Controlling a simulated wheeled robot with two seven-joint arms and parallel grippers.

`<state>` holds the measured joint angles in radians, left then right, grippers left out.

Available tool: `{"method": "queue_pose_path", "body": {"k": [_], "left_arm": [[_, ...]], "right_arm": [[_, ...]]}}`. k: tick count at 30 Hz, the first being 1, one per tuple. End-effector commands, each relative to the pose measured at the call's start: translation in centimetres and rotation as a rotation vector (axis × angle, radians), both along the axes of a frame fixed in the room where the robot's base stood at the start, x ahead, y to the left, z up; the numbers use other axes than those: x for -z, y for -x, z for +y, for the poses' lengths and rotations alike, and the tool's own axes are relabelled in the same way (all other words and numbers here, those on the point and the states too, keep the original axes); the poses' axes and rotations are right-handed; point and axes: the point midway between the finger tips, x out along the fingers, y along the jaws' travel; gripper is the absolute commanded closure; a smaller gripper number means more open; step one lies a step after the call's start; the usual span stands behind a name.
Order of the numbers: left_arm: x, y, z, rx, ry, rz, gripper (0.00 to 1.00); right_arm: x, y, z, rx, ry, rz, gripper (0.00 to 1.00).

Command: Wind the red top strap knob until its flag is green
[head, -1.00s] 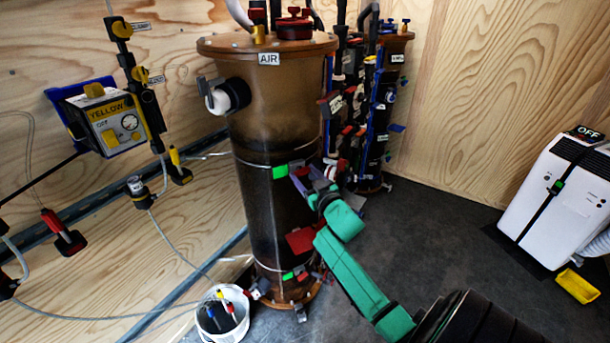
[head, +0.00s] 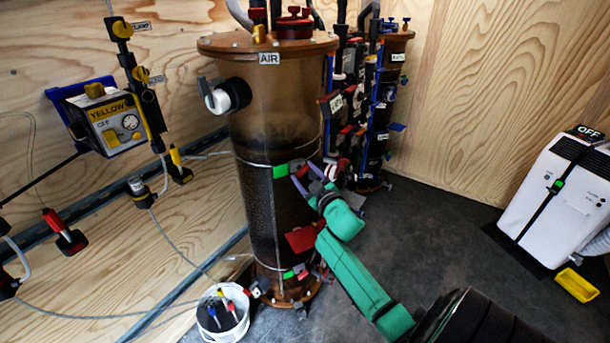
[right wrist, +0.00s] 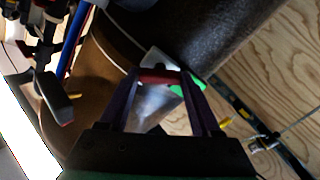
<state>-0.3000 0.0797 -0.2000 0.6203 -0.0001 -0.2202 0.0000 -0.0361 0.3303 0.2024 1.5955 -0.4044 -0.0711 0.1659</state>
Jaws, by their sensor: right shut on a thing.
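The brown AIR tank (head: 270,120) stands upright with a thin strap around its middle. A green flag (head: 280,171) sits on this top strap. The red top strap knob (head: 303,171) is just right of the flag, partly covered by my fingers. My right gripper (head: 308,178) reaches in from the lower right and is shut on the knob. In the right wrist view, the red knob (right wrist: 160,76) lies between the two purple fingertips, with green (right wrist: 188,88) showing beside it. My left gripper is not in view.
A lower strap has another green flag (head: 288,275) near the tank base. A red plate (head: 300,240) is on the tank front. Dark valves and pipes (head: 345,105) crowd the right side.

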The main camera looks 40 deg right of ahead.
Motion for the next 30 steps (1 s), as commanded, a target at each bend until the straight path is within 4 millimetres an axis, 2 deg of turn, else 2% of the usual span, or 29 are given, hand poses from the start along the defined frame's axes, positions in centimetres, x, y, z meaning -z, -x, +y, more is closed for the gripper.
{"method": "queue_pose_path", "body": {"k": [5,6,7,8,17,20,23,30], "left_arm": [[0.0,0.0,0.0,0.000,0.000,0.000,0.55],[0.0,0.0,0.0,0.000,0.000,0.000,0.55],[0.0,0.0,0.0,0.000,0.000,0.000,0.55],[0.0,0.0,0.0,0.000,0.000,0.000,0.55],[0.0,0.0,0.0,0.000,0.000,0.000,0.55],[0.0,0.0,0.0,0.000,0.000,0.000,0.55],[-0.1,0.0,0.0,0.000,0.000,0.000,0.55],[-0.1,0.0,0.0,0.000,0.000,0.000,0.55]], "right_arm": [[0.1,0.0,0.0,0.000,-0.001,0.002,0.91],[0.1,0.0,0.0,0.000,-0.001,0.002,0.24],[0.1,0.0,0.0,0.000,-0.001,0.002,0.12],[0.1,0.0,0.0,0.000,-0.001,0.001,0.05],[0.0,0.1,0.0,0.000,-0.002,0.001,0.05],[0.1,0.7,0.2,0.000,-0.002,0.001,0.05],[0.2,2.3,0.5,0.000,-0.002,0.003,0.05],[0.2,9.0,2.1,0.002,-0.004,0.005,0.05]]}}
